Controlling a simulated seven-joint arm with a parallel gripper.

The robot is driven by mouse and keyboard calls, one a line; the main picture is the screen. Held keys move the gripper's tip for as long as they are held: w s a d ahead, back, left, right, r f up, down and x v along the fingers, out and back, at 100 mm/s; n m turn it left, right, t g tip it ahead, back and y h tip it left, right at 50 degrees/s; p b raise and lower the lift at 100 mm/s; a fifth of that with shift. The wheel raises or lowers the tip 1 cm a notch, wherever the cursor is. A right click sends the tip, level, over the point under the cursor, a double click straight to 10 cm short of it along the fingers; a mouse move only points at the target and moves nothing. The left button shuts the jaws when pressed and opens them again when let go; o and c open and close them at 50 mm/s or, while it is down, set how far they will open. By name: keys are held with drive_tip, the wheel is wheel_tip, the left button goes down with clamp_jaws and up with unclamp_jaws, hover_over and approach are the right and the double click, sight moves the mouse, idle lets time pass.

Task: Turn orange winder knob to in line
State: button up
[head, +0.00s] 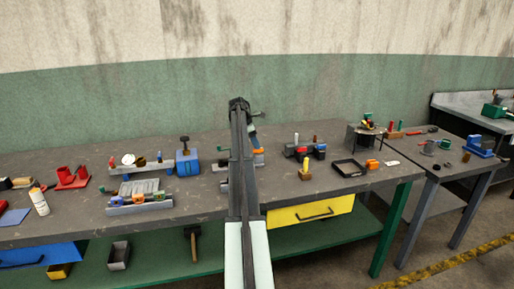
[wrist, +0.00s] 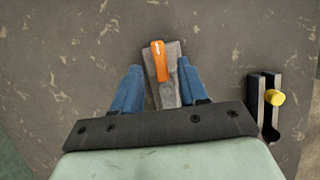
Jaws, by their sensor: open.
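In the wrist view, an orange winder knob (wrist: 159,60) with a pale mark near its far end sits on a grey block (wrist: 172,92). The knob's long side runs nearly along the block's length, with a slight lean. My gripper (wrist: 158,68) is open, with one blue finger on each side of the block and visible gaps between. Whether the fingers are level with the knob or above it, I cannot tell. In the head view, my arm covers most of this spot; an orange bit (head: 258,152) shows just right of it, and I cannot tell if it is the knob.
In the wrist view, a dark and grey fixture with a yellow knob (wrist: 275,97) stands to the right of my gripper. The head view shows a blue box (head: 187,163) left of my arm and a black tray (head: 349,168) to the right. Bare bench top (wrist: 70,60) lies left of the block.

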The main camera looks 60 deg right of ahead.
sight(258, 151)
drive_tip(key=shift+x, duration=1.4)
drive_tip(key=shift+c, duration=0.2)
clamp_jaws()
